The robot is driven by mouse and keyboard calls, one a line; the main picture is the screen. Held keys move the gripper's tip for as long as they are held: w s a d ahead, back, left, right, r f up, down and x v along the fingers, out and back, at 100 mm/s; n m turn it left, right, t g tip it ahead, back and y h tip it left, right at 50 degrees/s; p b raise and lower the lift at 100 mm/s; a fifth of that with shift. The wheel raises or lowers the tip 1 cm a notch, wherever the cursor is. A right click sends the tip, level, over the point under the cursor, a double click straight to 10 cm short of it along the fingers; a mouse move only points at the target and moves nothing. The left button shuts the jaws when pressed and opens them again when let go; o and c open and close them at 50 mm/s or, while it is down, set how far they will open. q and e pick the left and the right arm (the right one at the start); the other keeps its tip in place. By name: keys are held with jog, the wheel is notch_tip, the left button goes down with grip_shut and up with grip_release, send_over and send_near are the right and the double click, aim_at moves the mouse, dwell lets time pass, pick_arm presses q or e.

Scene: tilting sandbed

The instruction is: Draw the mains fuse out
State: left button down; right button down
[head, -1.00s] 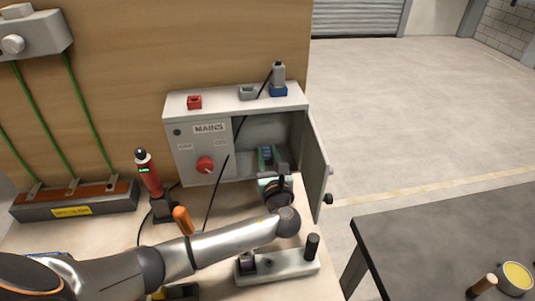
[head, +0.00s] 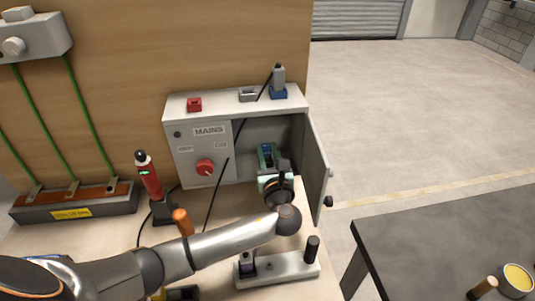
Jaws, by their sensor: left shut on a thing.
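The grey mains box (head: 208,130) stands against the wooden board, with its right door (head: 317,168) swung open. A blue and teal fuse holder (head: 266,154) shows inside the open compartment. My left gripper (head: 274,170) is at the mouth of this compartment, in front of the holder, and shut on the mains fuse. The fuse itself is mostly hidden by the gripper, so I cannot tell how far it sits in the holder. The red main switch (head: 205,167) is on the box front. My right gripper is out of view.
A red tester (head: 148,173) stands left of the box, with a dark lead across the box front. Small red (head: 194,104) and blue (head: 278,92) pieces sit on the box top.

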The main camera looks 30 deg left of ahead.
pick_arm(q)
jog(key=shift+r, duration=0.15)
jog(key=shift+r, duration=0.7)
jog(key=shift+r, duration=0.15)
jog(key=shift+r, duration=0.65)
